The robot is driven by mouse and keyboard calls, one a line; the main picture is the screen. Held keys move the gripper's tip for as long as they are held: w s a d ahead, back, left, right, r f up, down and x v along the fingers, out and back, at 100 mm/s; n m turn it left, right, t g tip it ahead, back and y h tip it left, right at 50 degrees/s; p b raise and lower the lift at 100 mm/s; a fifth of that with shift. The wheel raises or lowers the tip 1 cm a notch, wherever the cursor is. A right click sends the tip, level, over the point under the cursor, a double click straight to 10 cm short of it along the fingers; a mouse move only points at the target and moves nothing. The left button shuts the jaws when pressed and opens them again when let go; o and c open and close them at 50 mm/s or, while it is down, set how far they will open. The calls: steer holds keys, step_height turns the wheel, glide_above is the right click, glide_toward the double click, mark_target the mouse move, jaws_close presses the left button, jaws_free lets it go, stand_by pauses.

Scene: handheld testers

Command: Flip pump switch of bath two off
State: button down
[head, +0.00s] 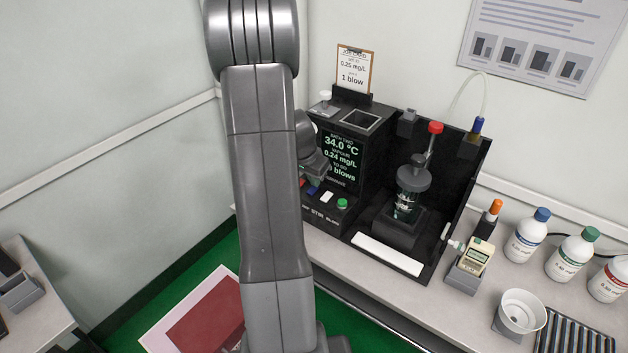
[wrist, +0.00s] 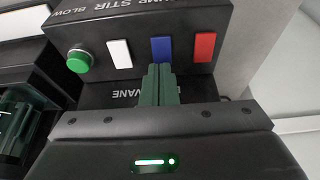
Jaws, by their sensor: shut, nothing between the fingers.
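The black bath unit (head: 372,150) has a lit screen (head: 340,155) reading BATH TWO, 34.0 °C, 0.24 mg/L. Its front panel carries a blue switch (wrist: 162,49) beside the PUMP label, a white switch (wrist: 119,54) by STIR, a red switch (wrist: 204,47) and a green button (wrist: 79,61) by BLOW. In the head view the blue switch (head: 312,190) is small beside my arm. My gripper (wrist: 158,68) is shut and empty, its fingertips at the lower edge of the blue switch. I cannot tell whether they touch it, or which way the switch is set.
A card stand (head: 355,70) tops the unit. A red-capped mouthpiece stem and jar (head: 410,185) stand at its right. A handheld tester (head: 474,256), bottles (head: 526,236) and a white cup (head: 521,312) are further right on the bench. My arm covers the unit's left side.

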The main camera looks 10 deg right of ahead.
steer(key=shift+f, duration=0.5)
steer(key=shift+f, duration=0.15)
steer(key=shift+w+d+f+b, duration=0.1)
steer(key=shift+f+b, duration=0.1)
steer(key=shift+b, duration=0.4)
steer(key=shift+r, duration=0.2)
steer(key=shift+f, duration=0.15)
steer(key=shift+s+a+b, duration=0.2)
steer(key=shift+s+b, duration=0.1)
steer(key=shift+b, duration=0.05)
steer(key=shift+s+a+b, duration=0.3)
steer(key=shift+s+a, duration=0.05)
